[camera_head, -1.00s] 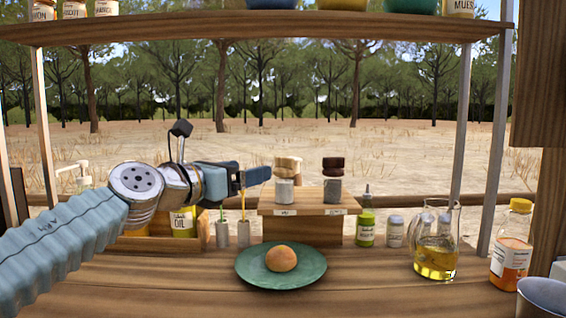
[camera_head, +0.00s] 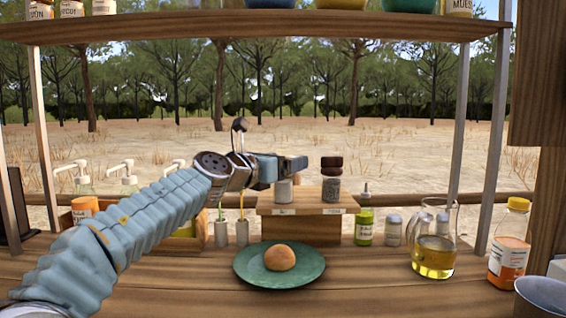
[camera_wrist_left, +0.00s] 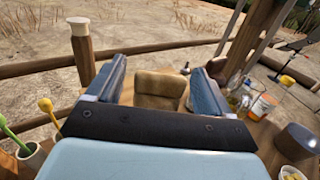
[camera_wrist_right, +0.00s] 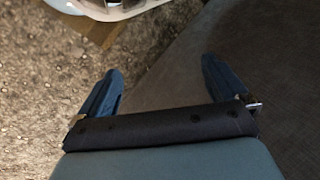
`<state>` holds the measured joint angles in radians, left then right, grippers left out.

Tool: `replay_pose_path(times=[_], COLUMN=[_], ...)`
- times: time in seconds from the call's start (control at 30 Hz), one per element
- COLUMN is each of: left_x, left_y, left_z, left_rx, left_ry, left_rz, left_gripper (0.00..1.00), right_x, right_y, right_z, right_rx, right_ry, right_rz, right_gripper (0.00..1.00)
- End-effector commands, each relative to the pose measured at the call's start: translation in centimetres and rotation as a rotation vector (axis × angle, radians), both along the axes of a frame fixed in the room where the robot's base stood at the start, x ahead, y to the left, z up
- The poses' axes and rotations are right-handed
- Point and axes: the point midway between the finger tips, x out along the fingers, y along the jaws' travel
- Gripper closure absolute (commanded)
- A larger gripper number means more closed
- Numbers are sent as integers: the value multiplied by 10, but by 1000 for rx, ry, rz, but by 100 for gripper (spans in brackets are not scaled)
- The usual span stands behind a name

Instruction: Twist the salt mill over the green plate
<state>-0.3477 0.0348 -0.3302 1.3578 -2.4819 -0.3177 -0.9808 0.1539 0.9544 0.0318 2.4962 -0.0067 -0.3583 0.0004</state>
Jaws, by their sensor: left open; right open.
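The salt mill (camera_head: 283,191), with a pale body, stands upright on the left of a small wooden stand (camera_head: 300,230). Its light wooden top is hidden behind my left gripper (camera_head: 290,164) in the head view. In the left wrist view, the wooden top of the salt mill (camera_wrist_left: 160,90) sits between the spread fingers of my left gripper (camera_wrist_left: 157,72), which is open. The green plate (camera_head: 248,268) lies on the counter in front of the stand with a round bun (camera_head: 280,257) on it. My right gripper (camera_wrist_right: 161,75) is open and empty, away from the counter.
A dark-topped mill (camera_head: 331,185) stands to the right on the same stand. A green bottle (camera_head: 364,225), a shaker (camera_head: 393,232), an oil jug (camera_head: 434,258) and an orange-labelled bottle (camera_head: 509,255) stand to the right.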

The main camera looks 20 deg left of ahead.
Motion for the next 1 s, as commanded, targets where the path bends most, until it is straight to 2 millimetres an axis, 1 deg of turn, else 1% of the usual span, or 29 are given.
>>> replay_pose_path(times=[0.03, 0.3, 0.37, 0.67, 0.87, 1.0], left_x=[0, 0, 0, 0, 0, 1], left_y=[0, 0, 0, 1, 2, 2], left_z=[0, 0, 0, -2, -2, 0], left_rx=[0, -1, -1, -1, -1, -1], left_ry=[0, 0, 0, 0, 0, 3], left_rz=[0, 0, 0, -43, -156, -265], left_gripper=[21, 62, 70, 70, 70, 70], right_x=[0, 0, 0, 0, 0, 0], right_y=[0, 0, 0, 0, -1, 0], right_z=[0, 0, 0, -7, -14, -10], right_rx=[0, 0, 0, 0, -1, -1], right_ry=[0, 0, 0, 0, 0, 0], right_rz=[0, 0, 0, -1, -2, -2], right_gripper=[0, 0, 0, 0, 0, 0])
